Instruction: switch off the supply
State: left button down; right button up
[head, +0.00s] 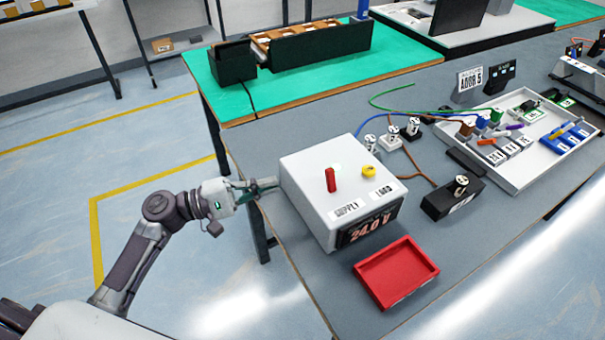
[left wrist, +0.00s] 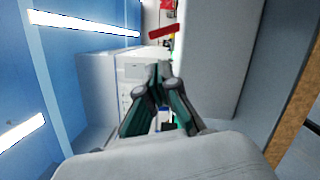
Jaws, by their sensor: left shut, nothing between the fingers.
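The white supply box (head: 318,205) stands on the grey table. A red lever (head: 330,180) stands upright on its top above the label SUPPLY (head: 346,208). A yellow knob (head: 369,171) sits beside it above the label LOAD (head: 383,191). The front display (head: 366,232) is lit and reads 24.0 V. My left gripper (head: 276,184) is at the left side of the box, below the level of its top; I cannot tell if it touches. Its fingers are shut and empty, and they meet in the left wrist view (left wrist: 159,72). My right gripper is out of view.
A red tray (head: 408,289) lies in front of the box. Behind it are small terminals with blue, green and brown wires and a black block (head: 437,206). A white tray (head: 489,178) holds several parts at the right. A green table (head: 215,98) stands behind.

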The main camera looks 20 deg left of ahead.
aim_at(313, 183)
pick_arm(q)
jog(key=p+x, duration=0.2)
jog(key=x, duration=0.7)
jog(key=shift+w+d+p, duration=0.1)
jog(key=shift+d+p, duration=0.1)
jog(key=shift+p, duration=0.1)
jog(key=shift+w+d, duration=0.2)
jog(key=shift+d, duration=0.1)
jog(key=shift+s+d+r+m+b, duration=0.1)
jog(key=shift+r+m+b, duration=0.05)
jog(key=shift+m+b, duration=0.4)
jog(key=shift+m, duration=0.25)
jog(key=shift+s+d+r+m+g+y+b, duration=0.2)
jog(key=shift+m+g+y+b, duration=0.1)
jog(key=shift+m+b, duration=0.45)
jog(key=m, duration=0.2)
jog(key=m+b, duration=0.1)
jog(key=shift+s+d+r+y, duration=0.3)
jog(key=shift+s+r, duration=0.05)
jog(key=shift+a, duration=0.1)
